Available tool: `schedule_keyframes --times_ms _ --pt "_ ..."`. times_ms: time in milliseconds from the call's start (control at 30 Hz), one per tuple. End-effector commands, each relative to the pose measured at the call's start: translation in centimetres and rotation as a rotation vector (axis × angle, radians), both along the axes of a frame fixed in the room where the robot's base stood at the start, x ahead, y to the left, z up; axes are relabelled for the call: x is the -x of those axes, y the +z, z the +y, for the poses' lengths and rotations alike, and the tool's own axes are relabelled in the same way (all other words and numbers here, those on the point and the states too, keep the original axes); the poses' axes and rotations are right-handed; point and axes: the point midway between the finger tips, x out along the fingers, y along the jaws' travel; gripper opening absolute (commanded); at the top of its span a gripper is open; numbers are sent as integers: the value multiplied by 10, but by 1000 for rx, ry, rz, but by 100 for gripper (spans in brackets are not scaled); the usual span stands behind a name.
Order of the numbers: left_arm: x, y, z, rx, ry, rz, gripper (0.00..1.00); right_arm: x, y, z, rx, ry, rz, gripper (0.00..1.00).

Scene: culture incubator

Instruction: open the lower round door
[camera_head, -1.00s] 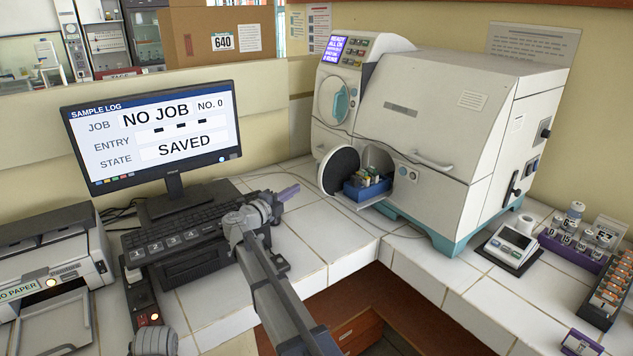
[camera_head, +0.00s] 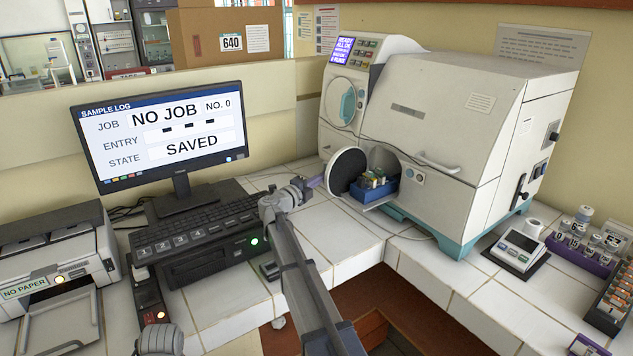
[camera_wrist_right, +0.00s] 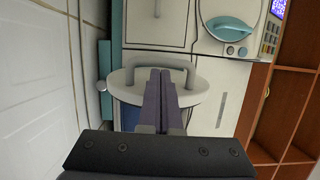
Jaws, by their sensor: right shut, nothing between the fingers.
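The lower round door (camera_head: 347,173) of the white incubator stands swung open to the left, its dark inner side showing in the head view. A blue rack of vials (camera_head: 379,191) sits in the opening beside it. My right gripper (camera_head: 316,181) is shut and empty at the left, outer side of this door. In the right wrist view its purple fingers (camera_wrist_right: 160,95) overlap the door's pale outer face (camera_wrist_right: 195,97) and bar handle (camera_wrist_right: 185,69); contact cannot be told. My left gripper's fingers are not visible.
The upper round door (camera_head: 340,100) with a teal handle is closed. A monitor (camera_head: 165,135) and keyboard (camera_head: 197,230) stand left of my right arm. A small scale (camera_head: 516,251) and vial racks (camera_head: 578,249) are at right. Tiled counter before the incubator is mostly clear.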

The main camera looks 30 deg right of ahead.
Motion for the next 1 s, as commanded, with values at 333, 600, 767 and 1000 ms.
schedule_keyframes --times_ms 333,600,767,1000 --pt "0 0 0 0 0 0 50 -8 0 0 0 0 0 0" --pt "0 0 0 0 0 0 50 -55 0 -2 0 -1 0 0" --pt "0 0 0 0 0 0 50 -55 0 -1 0 -1 0 0" --pt "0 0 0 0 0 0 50 -54 0 -1 0 0 0 0"
